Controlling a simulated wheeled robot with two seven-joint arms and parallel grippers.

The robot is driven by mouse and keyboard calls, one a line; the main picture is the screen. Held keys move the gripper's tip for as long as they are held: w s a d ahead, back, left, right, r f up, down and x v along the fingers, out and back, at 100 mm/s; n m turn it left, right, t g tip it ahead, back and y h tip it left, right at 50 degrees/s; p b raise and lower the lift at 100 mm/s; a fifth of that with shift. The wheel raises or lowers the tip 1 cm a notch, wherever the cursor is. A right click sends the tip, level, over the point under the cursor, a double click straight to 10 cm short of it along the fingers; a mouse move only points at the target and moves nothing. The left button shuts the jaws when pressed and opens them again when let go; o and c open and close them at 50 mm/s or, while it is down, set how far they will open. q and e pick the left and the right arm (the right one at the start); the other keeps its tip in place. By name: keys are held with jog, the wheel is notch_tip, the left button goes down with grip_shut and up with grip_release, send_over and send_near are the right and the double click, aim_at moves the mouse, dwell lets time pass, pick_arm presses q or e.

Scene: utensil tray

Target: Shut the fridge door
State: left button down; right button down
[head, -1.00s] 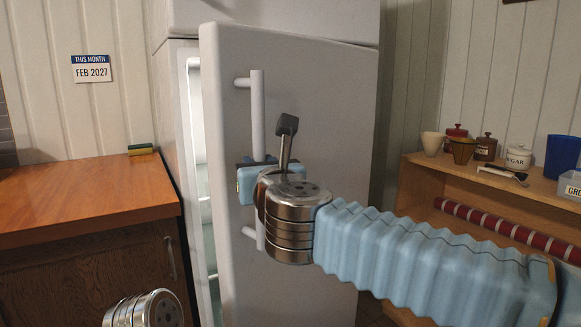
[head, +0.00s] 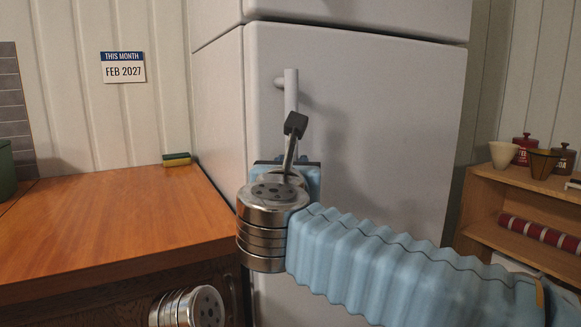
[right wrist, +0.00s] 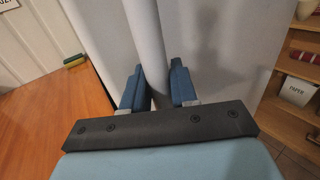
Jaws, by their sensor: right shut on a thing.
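The fridge door (head: 390,130) is a pale grey panel below the upper compartment. In the head view it lies flush against the fridge body (head: 218,110), with no visible gap at its left edge. Its upright white handle (head: 291,92) shows above my right wrist; its lower part is hidden there. In the right wrist view, the blue fingers of my right gripper (right wrist: 157,80) sit on both sides of the handle (right wrist: 146,35) and are shut on it. My left gripper is out of view; only a metal joint of that arm shows at the bottom.
A wooden counter (head: 110,225) stands left of the fridge, with a yellow-green sponge (head: 177,159) at its back. A low wooden shelf (head: 485,195) with jars and cups stands at the right. The counter top is mostly bare.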

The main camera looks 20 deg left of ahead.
jog(key=shift+a, duration=0.15)
jog(key=c, duration=1.2)
grip_release()
jog(key=shift+c, duration=0.2)
jog(key=shift+o, duration=1.1)
jog(key=shift+w+a+f, duration=0.1)
jog(key=shift+a, duration=0.1)
jog(key=shift+f, duration=0.1)
jog(key=b+v, duration=0.3)
jog(key=v, duration=1.1)
jog(key=shift+w, duration=0.1)
